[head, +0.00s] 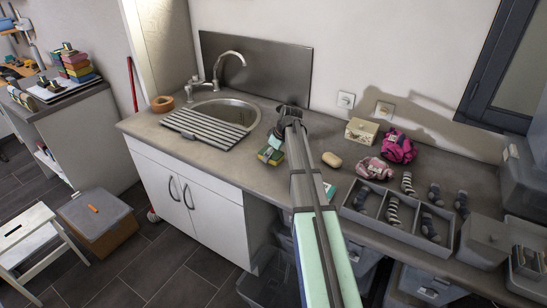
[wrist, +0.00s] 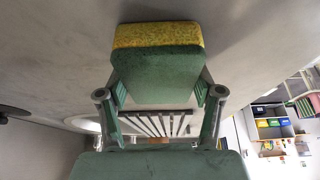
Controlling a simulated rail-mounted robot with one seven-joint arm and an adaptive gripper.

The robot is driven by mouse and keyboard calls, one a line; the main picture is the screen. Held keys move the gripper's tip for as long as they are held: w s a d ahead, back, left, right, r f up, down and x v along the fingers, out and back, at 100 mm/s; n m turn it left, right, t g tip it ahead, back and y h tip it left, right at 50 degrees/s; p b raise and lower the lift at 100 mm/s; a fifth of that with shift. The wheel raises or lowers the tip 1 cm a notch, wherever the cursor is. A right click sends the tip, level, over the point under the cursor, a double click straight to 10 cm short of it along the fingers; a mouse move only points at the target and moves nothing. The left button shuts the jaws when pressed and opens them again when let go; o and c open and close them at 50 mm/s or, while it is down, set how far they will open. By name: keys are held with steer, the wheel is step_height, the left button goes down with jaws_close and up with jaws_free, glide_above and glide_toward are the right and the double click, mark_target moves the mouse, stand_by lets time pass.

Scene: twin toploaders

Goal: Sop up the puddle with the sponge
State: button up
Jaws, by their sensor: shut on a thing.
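The sponge (head: 270,155), yellow on one face and green on the other, is at the counter right of the sink. It shows large in the wrist view (wrist: 157,72), between the two fingers. My gripper (head: 275,143) is shut on it; both fingers press its sides in the wrist view (wrist: 158,92). I cannot tell whether the sponge touches the counter or is just above it. I cannot make out the puddle in either view; my arm and gripper hide part of the counter.
The sink (head: 238,118) with a slatted drainer (head: 200,130) is left of the sponge. Right of my arm stand a bar of soap (head: 331,160), pink knitted items (head: 374,169), a patterned box (head: 361,131) and a divided sock tray (head: 392,218). A wall (head: 350,60) bounds the counter's back.

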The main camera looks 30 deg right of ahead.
mark_target(276, 157)
steer(key=shift+w, duration=0.75)
steer(key=shift+s+a, duration=0.1)
steer(key=shift+a, duration=0.05)
steer(key=shift+s+a, duration=0.7)
steer(key=shift+a, duration=0.3)
steer(key=shift+s+a, duration=0.65)
steer(key=shift+a, duration=0.35)
steer(key=shift+d, duration=0.15)
steer(key=shift+s+d+b, duration=0.1)
steer(key=shift+s+d, duration=0.25)
steer(key=shift+d, duration=0.35)
steer(key=shift+s+d+b, duration=0.1)
steer(key=shift+s+d, duration=0.25)
steer(key=shift+d, duration=0.4)
steer(key=shift+s+d+b, duration=0.1)
steer(key=shift+s+d, duration=0.25)
steer(key=shift+d, duration=0.35)
steer(key=shift+w, duration=0.15)
